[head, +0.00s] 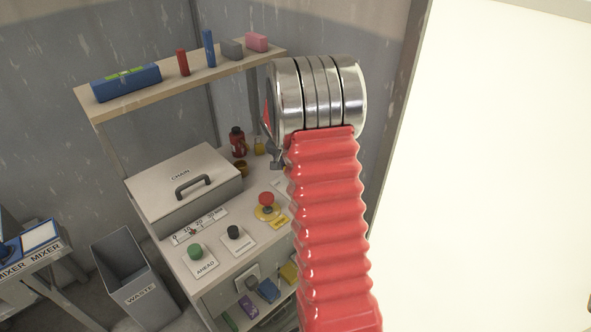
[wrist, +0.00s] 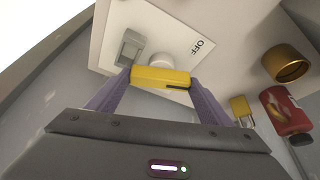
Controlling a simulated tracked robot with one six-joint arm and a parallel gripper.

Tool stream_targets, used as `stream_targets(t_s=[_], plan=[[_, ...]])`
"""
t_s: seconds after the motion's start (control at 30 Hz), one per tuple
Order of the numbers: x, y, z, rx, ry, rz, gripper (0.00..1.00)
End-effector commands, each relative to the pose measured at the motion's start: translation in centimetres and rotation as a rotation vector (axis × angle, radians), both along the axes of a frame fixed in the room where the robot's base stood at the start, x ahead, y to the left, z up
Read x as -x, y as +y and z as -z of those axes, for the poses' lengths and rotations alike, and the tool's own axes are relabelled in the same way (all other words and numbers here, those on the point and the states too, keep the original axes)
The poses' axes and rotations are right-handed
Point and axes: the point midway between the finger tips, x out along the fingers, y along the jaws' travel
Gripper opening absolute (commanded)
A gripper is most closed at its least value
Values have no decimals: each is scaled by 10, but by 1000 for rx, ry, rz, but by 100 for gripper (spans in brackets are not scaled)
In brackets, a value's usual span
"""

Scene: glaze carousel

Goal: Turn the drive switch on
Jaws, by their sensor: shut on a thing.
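The drive switch shows in the wrist view as a yellow bar handle (wrist: 160,76) with a dark mark near its right end. It sits on a pale round hub in front of a white plate (wrist: 175,35). The word OFF is printed on the plate, to the right of the handle, and no ON label is visible. My gripper (wrist: 160,82) has its two purple fingers closed on the ends of the yellow handle. In the head view my red-sleeved arm hides the handle and most of the gripper.
A grey block (wrist: 130,48) is beside the handle. A brass cup (wrist: 287,65), red bottle (wrist: 284,108) and yellow padlock (wrist: 241,108) are at right. On the bench are a red mushroom button (head: 266,199), green knob (head: 195,252), black knob (head: 234,232) and chain box (head: 175,175).

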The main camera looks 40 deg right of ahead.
Motion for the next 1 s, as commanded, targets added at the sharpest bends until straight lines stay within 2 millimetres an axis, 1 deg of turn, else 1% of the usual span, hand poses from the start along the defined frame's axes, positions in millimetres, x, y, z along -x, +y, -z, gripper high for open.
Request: stream_targets(t_s=[0.3, 0.5, 0.73, 1.0], plan=[[-2, 2, 1, -1, 2, 204, 51], [-3, 2, 0, -2, 0, 305, 51], [-3, 2, 1, -2, 0, 362, 51], [-3, 2, 1, -3, 0, 372, 51]])
